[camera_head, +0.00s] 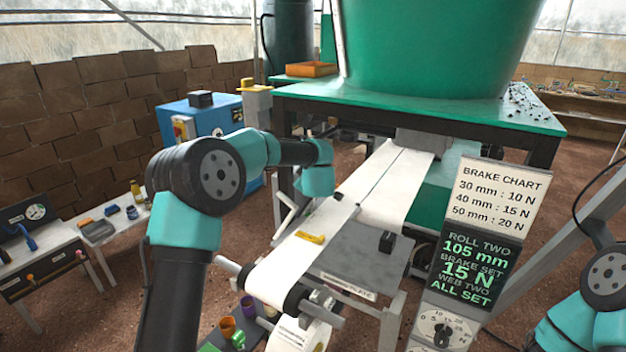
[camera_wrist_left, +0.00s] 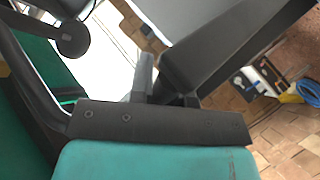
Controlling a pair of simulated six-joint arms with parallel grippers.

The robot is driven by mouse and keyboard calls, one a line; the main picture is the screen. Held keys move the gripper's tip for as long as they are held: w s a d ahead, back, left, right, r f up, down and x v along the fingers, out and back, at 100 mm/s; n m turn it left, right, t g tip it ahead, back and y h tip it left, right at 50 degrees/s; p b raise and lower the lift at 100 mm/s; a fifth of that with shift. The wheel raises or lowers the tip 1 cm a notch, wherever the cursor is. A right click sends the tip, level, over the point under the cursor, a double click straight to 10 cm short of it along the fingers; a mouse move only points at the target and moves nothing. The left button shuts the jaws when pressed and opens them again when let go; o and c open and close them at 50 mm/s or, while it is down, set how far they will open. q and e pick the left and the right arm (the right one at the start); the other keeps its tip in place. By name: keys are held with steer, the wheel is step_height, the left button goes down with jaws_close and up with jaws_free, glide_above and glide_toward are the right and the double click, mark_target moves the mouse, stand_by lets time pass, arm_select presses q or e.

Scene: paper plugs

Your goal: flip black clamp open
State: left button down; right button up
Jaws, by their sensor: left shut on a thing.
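My left arm reaches over the paper line in the head view, with its teal wrist (camera_head: 318,180) beside the paper strip. Its fingertips are mostly hidden there. In the left wrist view my left gripper (camera_wrist_left: 143,95) is seen close up, shut on a dark part beside a grey post, which I take to be the black clamp. A small black piece (camera_head: 337,197) shows at the strip's edge near the wrist. How far the clamp is open cannot be told. My right arm shows at the right edge, its gripper out of view.
A brake chart (camera_head: 500,195) and green screen (camera_head: 473,260) stand right. A green table (camera_head: 430,107) lies behind.

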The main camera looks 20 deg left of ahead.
arm_select(q)
steer(key=shift+a, duration=0.1)
steer(key=c, duration=1.1)
jaws_free()
steer(key=v, duration=1.7)
steer(key=shift+s+r, duration=0.15)
steer(key=shift+s, duration=0.05)
